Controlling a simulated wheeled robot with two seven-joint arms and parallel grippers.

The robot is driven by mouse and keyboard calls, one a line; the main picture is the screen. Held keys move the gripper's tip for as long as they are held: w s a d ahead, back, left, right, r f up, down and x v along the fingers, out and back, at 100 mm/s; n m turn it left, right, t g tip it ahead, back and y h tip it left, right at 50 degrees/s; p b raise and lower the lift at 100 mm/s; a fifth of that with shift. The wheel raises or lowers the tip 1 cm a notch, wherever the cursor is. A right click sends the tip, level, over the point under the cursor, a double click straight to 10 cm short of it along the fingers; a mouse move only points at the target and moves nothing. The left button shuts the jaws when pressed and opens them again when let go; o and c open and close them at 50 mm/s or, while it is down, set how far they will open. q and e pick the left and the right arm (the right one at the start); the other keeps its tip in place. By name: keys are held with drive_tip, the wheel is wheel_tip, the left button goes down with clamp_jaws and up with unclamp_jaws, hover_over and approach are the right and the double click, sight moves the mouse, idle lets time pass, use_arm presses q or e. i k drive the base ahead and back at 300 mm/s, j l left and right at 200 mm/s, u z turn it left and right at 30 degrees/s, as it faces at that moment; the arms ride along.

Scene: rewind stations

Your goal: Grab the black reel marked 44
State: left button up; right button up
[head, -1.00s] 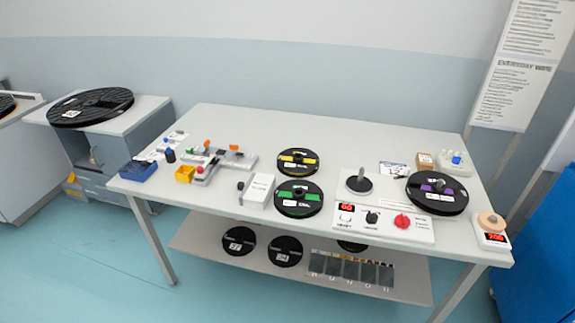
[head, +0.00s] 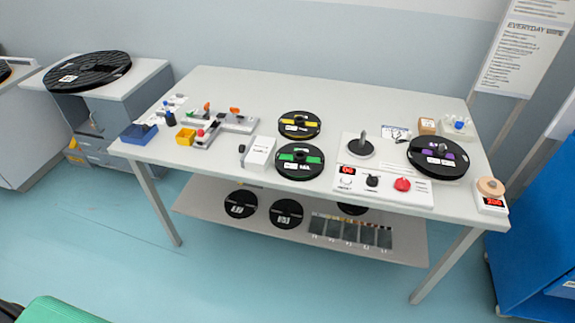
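Several black reels show in the head view. On the lower shelf (head: 195,208), a left black reel (head: 240,212) and a middle black reel (head: 287,222) lie flat with small white number labels, too small to read surely. A third black reel (head: 352,209) is mostly hidden under the tabletop. On the table lie a black reel with yellow (head: 299,116), one with green (head: 299,152) and one with purple (head: 452,169). A large black reel (head: 88,72) lies on the side cabinet. I cannot tell which is marked 44. Neither gripper is in view.
The table (head: 235,90) also bears a winding unit (head: 420,190), a white box (head: 260,152) and small coloured parts. A sample strip (head: 350,232) lies on the shelf's right. A blue cabinet (head: 540,230) stands right, a green rounded object (head: 60,312) bottom left. Floor in front is clear.

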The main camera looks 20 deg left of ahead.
sight(299, 162)
drive_tip(key=i+l, duration=0.3)
drive_tip(key=i, duration=0.15)
drive_tip(key=i+l, duration=0.35)
drive_tip(key=i, duration=0.05)
